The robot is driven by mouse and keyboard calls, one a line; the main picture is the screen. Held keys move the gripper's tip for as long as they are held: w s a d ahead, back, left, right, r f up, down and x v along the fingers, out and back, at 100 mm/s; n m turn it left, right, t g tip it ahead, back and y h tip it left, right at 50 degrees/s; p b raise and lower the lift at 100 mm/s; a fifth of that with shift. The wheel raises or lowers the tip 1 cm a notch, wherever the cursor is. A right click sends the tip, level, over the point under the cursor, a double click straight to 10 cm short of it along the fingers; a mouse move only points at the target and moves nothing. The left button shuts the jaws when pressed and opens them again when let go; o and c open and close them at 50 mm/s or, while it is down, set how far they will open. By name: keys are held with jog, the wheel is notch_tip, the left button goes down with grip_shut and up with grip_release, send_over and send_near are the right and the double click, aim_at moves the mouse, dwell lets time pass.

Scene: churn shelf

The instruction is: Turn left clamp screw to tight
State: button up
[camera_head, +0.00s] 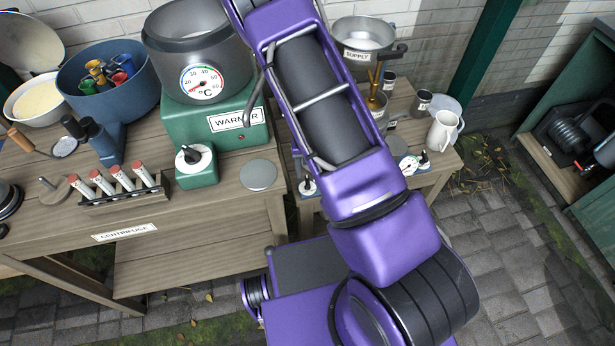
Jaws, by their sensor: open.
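My purple arm crosses the middle of the view and leaves it at the top. My gripper is not in view. No part is labelled as a clamp screw, so I cannot tell for certain which it is. A small dark knob on a white round dial (307,187) stands at the front left of the right-hand table, partly hidden by my arm. A similar knob on a white dial with red marks (411,164) stands to the right of my arm. What lies between the two is hidden behind my arm.
A rack of red-capped tubes (125,195) stands at left. A supply bowl (362,35), a white jug (442,130) and a metal cup (421,101) are at right. Paving at lower right is clear.

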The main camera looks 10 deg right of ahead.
aim_at(307, 181)
jog(key=shift+f+b, duration=0.3)
jog(key=shift+f, duration=1.55)
grip_shut()
